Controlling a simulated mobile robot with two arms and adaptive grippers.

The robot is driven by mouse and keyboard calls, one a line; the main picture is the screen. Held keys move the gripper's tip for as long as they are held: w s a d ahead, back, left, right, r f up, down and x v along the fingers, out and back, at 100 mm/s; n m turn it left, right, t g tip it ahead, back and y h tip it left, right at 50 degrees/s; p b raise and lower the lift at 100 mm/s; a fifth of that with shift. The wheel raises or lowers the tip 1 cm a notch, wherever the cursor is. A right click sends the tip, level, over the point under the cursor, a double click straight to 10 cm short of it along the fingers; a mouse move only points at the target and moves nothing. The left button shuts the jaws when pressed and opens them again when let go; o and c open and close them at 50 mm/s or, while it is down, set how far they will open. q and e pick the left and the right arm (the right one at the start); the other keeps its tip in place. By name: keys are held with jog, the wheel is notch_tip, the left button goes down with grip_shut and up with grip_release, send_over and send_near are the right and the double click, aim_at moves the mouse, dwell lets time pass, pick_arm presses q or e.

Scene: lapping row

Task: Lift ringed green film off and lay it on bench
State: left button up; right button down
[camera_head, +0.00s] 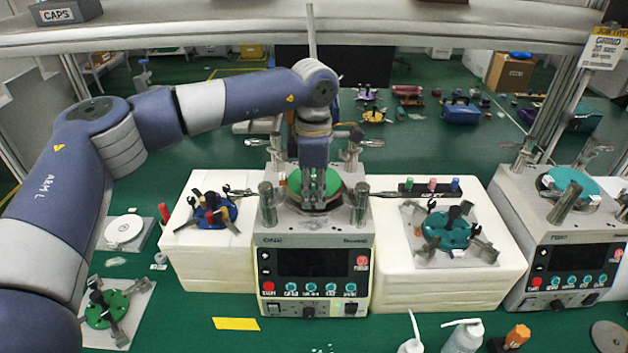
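The green film (296,181) lies as a round disc on top of the middle lapping machine (267,214), with a metallic rim around it. My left gripper (313,203) points down over the film, with its fingers at the film's middle and front. The gripper hides part of the film. I cannot tell whether the fingers touch the film or are apart. The green bench (190,325) shows in front of the machines. My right gripper is not in view.
White blocks (400,291) stand on both sides of the middle machine, bearing a blue fixture (217,211) and a teal fixture (446,231). A green fixture (107,309) and white disc (124,229) lie at left.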

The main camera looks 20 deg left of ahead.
pick_arm(q)
jog(key=shift+w, duration=0.1)
jog(key=c, duration=0.4)
jog(key=shift+r, duration=0.1)
